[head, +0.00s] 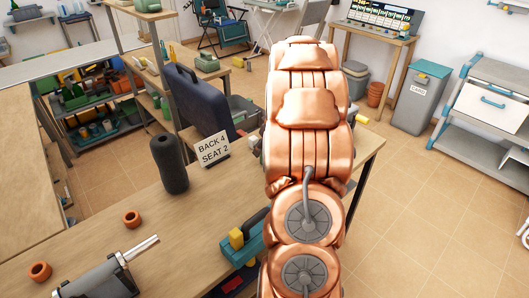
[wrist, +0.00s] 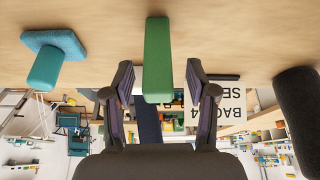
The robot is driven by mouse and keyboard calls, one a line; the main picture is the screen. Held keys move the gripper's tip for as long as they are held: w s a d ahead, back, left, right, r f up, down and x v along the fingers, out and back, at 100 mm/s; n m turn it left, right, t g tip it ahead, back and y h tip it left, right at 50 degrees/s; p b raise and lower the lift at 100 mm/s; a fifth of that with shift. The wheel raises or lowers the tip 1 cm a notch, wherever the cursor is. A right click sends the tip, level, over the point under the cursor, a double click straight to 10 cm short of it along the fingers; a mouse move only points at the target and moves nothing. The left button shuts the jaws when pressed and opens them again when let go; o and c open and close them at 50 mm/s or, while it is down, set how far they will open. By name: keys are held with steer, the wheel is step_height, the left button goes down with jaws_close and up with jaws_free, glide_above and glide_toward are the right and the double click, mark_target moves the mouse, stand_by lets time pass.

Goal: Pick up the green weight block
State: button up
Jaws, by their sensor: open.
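The green weight block (wrist: 158,50) is a tall, plain green bar on the wooden table. The wrist view appears upside down, with the tabletop along its upper edge. My gripper (wrist: 160,78) is open, with one dark finger on each side of the block and a visible gap to each. I cannot tell how far the block reaches between the fingers in depth. In the head view my copper arm hides the block and the gripper.
A black cylinder (head: 170,165) and a sign (head: 214,150) stand on the table (head: 190,215), by a dark blue case (head: 200,100). A teal T-shaped piece (wrist: 52,58) is beside the block. Orange rings (head: 132,218) and a grey tool (head: 100,280) lie front left.

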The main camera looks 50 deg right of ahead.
mark_target(263, 152)
steer(key=shift+p+x, duration=0.35)
steer(key=shift+x, duration=1.3)
steer(key=shift+s, duration=0.1)
jaws_close()
